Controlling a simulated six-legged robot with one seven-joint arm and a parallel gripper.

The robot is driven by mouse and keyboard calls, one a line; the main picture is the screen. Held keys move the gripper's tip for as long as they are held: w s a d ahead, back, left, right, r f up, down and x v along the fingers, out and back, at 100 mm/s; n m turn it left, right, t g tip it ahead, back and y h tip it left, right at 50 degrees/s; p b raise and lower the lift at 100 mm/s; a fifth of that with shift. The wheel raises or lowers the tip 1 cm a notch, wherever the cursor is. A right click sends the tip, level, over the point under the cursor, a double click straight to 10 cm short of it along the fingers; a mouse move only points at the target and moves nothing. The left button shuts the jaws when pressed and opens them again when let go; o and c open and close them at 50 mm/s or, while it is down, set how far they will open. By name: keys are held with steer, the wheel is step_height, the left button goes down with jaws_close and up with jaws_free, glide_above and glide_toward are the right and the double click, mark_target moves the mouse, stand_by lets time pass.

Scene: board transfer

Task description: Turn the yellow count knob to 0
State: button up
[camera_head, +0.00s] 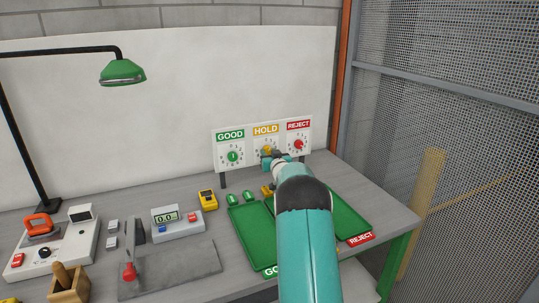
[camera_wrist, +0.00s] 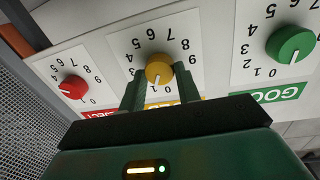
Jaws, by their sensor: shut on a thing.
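The yellow count knob (camera_wrist: 158,68) sits on the middle HOLD dial (camera_head: 265,130) of the white board. The wrist view shows the board upside down. My gripper (camera_wrist: 160,82) is shut on this knob, one finger on each side. The knob's white mark points down and slightly left in that view, close to the digits 0 and 1; I cannot tell exactly which it meets. Digits beside the fingers are partly hidden. In the head view my gripper (camera_head: 271,156) reaches the board, and the arm covers part of the dial's lower area.
The green GOOD knob (camera_head: 232,156) and red REJECT knob (camera_head: 298,144) flank the yellow one closely. Below stand a green tray (camera_head: 256,235) and another (camera_head: 348,218). A yellow device (camera_head: 208,199), a grey meter (camera_head: 178,223) and a lamp (camera_head: 122,72) are further left.

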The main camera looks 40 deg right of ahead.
steer(key=shift+f+n+t, duration=0.15)
steer(key=shift+n+t, duration=0.25)
steer(key=shift+n, duration=2.6)
steer(key=o, duration=1)
steer(key=shift+c, duration=0.2)
steer(key=shift+s, duration=0.1)
steer(key=v, duration=1.3)
steer(key=shift+s, duration=0.3)
steer(key=shift+a, duration=0.15)
